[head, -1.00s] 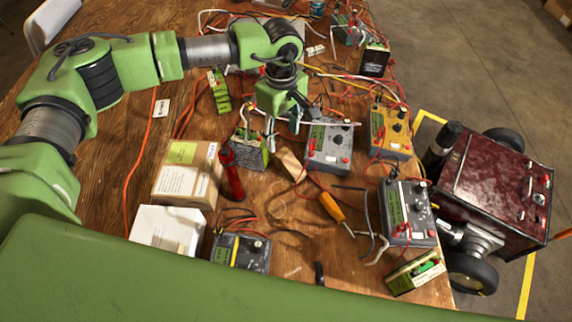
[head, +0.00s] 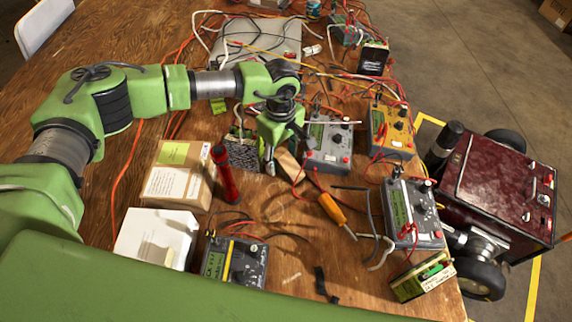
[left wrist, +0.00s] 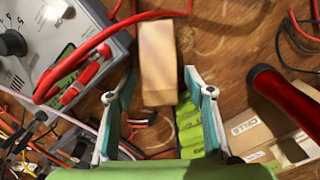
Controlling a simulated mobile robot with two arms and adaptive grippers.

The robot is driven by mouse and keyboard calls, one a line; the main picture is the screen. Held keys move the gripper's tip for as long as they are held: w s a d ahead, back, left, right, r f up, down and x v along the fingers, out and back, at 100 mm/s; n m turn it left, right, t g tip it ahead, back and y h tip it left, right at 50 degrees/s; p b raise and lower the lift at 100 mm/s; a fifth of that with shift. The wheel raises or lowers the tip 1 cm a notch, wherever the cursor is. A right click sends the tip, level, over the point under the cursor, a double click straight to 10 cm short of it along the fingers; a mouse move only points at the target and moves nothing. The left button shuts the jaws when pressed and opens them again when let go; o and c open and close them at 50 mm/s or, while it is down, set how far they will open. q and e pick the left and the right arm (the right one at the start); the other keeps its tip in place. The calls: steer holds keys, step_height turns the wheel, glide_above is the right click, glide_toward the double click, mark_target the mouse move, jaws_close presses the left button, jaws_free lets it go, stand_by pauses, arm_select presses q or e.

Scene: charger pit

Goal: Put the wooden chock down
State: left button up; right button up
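The wooden chock (head: 288,166) is a pale tan block lying on the brown wooden table, left of a grey meter. In the left wrist view the chock (left wrist: 157,62) lies between the fingertips, with a narrow gap showing on each side. My left gripper (head: 281,150) is open over it, fingers pointing down; its two fingers also show in the left wrist view (left wrist: 158,78). Part of the chock is hidden by the gripper in the head view. My right gripper is in neither view.
A grey meter (head: 327,142) stands close right of the chock. A red flashlight (head: 226,175) and a cardboard box (head: 178,180) are to the left. An orange-handled screwdriver (head: 333,209) lies in front. Cables cross the table; a dark red wheeled machine (head: 497,187) stands right of it.

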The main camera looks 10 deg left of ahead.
arm_select(q)
steer(key=c, duration=1.2)
steer(key=shift+r, duration=0.1)
